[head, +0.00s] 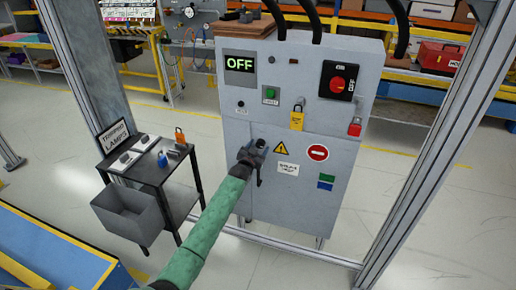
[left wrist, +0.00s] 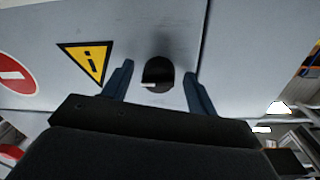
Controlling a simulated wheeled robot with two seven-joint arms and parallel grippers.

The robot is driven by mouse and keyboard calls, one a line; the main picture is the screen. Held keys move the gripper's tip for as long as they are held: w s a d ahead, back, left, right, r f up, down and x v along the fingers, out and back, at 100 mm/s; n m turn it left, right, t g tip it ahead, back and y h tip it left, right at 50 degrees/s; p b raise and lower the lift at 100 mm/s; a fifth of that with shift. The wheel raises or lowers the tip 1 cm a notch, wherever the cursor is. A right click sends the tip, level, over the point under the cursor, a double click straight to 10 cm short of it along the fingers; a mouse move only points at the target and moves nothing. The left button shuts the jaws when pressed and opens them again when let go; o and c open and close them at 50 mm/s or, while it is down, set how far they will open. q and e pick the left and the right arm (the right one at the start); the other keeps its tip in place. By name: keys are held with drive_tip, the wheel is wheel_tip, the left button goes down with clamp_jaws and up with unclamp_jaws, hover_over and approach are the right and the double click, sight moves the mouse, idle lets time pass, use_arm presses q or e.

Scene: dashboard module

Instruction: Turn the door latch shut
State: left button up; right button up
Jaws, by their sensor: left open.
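The grey cabinet (head: 300,75) stands upright with a lower door panel (head: 300,200). My left gripper (head: 257,150) is at the upper left part of this door and hides the latch in the head view. In the left wrist view, the dark round latch (left wrist: 158,70) shows on the grey panel, with a small pale mark at its lower edge. The two blue fingers of my left gripper (left wrist: 159,76) are open, one on each side of the latch, with visible gaps. I cannot tell whether the fingertips touch the panel. My right gripper is not in view.
The cabinet also bears an OFF display (head: 240,65), a red rotary switch (head: 338,80), a yellow padlock (head: 297,118) and a warning triangle (head: 281,149). A black cart (head: 150,175) with a grey bin (head: 125,212) stands left. A metal post (head: 425,150) rises right.

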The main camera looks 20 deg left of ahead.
use_arm(q)
drive_tip(key=c, duration=1)
